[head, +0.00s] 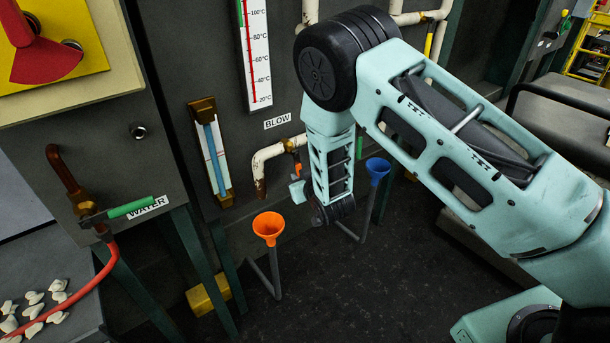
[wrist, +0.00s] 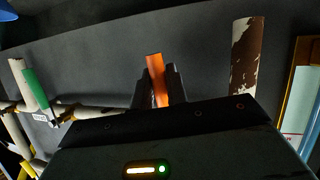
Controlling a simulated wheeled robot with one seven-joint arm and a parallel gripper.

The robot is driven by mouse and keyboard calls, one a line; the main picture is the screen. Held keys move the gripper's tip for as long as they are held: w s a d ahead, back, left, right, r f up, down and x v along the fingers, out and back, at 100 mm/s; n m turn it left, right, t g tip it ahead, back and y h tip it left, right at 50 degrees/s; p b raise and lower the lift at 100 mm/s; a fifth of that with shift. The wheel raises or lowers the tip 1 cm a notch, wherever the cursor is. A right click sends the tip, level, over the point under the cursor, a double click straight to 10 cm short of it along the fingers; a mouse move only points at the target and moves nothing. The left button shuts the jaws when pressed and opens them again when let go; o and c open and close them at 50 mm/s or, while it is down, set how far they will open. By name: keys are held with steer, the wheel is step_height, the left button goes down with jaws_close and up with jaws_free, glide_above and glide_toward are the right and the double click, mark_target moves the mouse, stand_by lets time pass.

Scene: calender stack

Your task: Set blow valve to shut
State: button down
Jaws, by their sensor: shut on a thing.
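The blow valve's orange handle (wrist: 155,68) shows in the wrist view between the two dark fingers of my gripper (wrist: 158,84), which is shut on it. In the head view a small part of the orange handle (head: 299,157) shows beside my wrist, just below and right of the BLOW label (head: 277,121). The white, rust-worn blow pipe (head: 268,155) bends down to an open end left of the handle; its worn end (wrist: 243,65) also shows in the wrist view. My arm hides much of the valve, and its exact turn is hard to tell.
An orange funnel (head: 268,226) stands below the blow pipe, and a blue funnel (head: 377,169) stands to the right. A sight gauge (head: 214,155) is left of the pipe. The water valve's green handle (head: 132,207) is farther left. Another green-handled valve (wrist: 41,91) is in the wrist view.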

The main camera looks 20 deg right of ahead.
steer(key=shift+s+a+m, duration=0.2)
steer(key=shift+a+m, duration=0.2)
steer(key=shift+a, duration=0.05)
steer(key=shift+y, duration=0.3)
steer(key=c, duration=1.4)
jaws_free()
steer(key=shift+a, duration=0.1)
steer(key=b+v, duration=0.1)
steer(key=v, duration=1.6)
steer(key=shift+r, duration=0.3)
steer(key=shift+s, duration=0.1)
